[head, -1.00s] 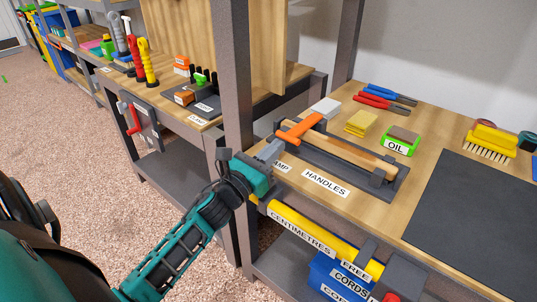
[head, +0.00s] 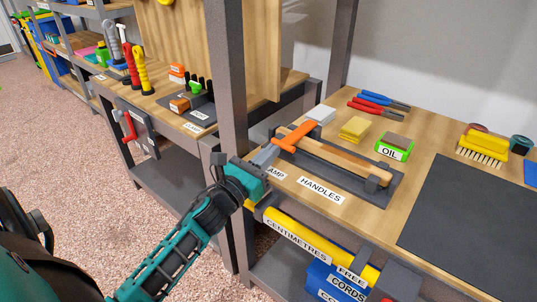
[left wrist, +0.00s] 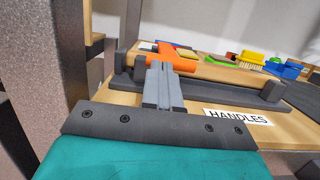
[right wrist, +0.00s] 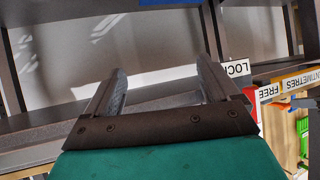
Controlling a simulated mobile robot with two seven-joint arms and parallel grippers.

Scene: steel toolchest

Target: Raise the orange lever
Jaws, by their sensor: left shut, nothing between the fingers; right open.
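The orange lever (head: 297,136) lies across a wooden bar in a dark clamp frame on the bench, behind the HANDLES label. A light grey pad is near its far end. It also shows in the left wrist view (left wrist: 180,63), straight beyond the fingertips. My left gripper (head: 270,152) is shut and empty, with its tips at the lever's near end. In the left wrist view its fingers (left wrist: 162,72) overlap the lever's lower edge; I cannot tell whether they touch. My right gripper (right wrist: 162,85) is open and empty, away from the lever and outside the head view.
A grey post (head: 233,130) stands close left of my left gripper. A yellow CENTIMETRES bar (head: 310,240) runs below the bench's front edge.

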